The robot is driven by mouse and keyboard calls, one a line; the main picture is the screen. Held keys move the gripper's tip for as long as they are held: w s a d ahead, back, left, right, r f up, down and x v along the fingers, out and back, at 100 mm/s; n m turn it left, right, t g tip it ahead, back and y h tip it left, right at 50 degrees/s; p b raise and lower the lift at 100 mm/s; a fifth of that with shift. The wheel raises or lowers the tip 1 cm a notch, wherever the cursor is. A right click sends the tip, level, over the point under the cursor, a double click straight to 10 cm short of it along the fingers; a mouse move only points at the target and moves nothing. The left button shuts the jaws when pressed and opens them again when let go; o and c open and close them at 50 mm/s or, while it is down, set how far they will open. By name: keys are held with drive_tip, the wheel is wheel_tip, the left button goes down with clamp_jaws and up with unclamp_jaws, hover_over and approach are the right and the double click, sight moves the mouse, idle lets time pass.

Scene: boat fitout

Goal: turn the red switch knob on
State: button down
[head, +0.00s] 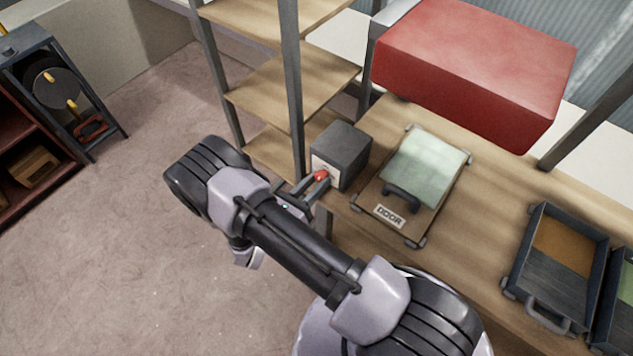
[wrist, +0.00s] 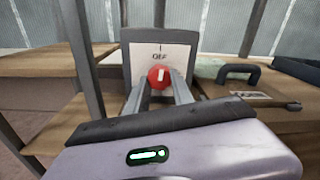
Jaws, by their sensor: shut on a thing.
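The red switch knob (head: 321,175) is on the front face of a dark grey box (head: 343,150) on the wooden bench. In the wrist view, the knob (wrist: 159,76) sits on a pale plate with "OFF" and a short mark above it. A white line on the knob points roughly upward. My gripper (head: 316,184) reaches the box from the left. In the wrist view, my gripper (wrist: 159,84) has one finger on each side of the knob and is shut on it. The fingers hide the knob's lower sides.
A board marked "DOOR" (head: 390,214) with a pale green panel and dark handle lies right of the box. A large red box (head: 475,62) stands behind it. An open dark case (head: 560,260) is at the right. A shelf post (head: 291,90) rises close left of the box.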

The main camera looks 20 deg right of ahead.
drive_tip(key=m, duration=0.4)
drive_tip(key=shift+b, duration=0.35)
drive_tip(key=m, duration=0.4)
drive_tip(key=shift+w+a+m+b, duration=0.1)
drive_tip(key=shift+m+b, duration=0.2)
drive_tip(key=shift+b, duration=0.1)
drive_tip(key=m+b, duration=0.1)
drive_tip(key=m, duration=0.3)
drive_tip(key=shift+y, duration=0.4)
drive_tip(key=shift+r+m+b, duration=0.15)
drive_tip(key=shift+m+b, duration=0.3)
drive_tip(key=shift+m, duration=1.15)
drive_tip(key=c, duration=1.1)
unclamp_jaws()
drive_tip(key=shift+a, duration=0.1)
